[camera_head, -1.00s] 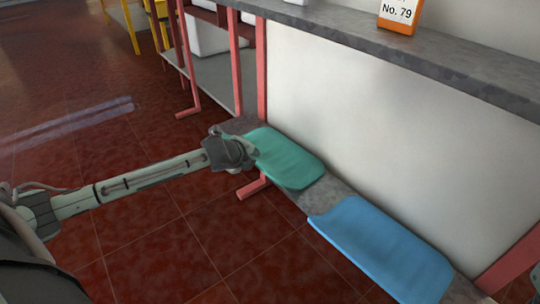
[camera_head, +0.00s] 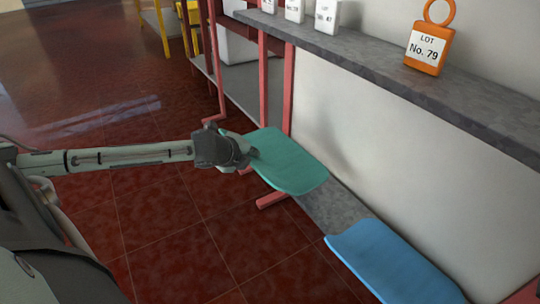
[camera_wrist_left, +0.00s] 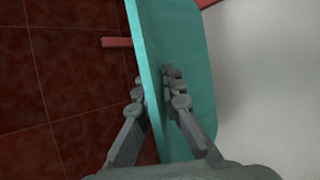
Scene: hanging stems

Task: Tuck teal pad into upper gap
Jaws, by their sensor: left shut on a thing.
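The teal pad (camera_head: 288,163) is a flat, soft-cornered rectangle at the left end of the lower grey shelf. My left gripper (camera_head: 245,153) is shut on its left edge. In the left wrist view the teal pad (camera_wrist_left: 180,60) runs between the two fingers of the left gripper (camera_wrist_left: 160,98), one on each face. The pad appears held a little above the lower shelf (camera_head: 338,212). The upper grey shelf (camera_head: 375,65) runs along the white back panel above it. My right gripper is not in view.
A blue pad (camera_head: 392,262) lies on the lower shelf to the right. A red post (camera_head: 288,90) rises behind the teal pad. Red floor is clear in front.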

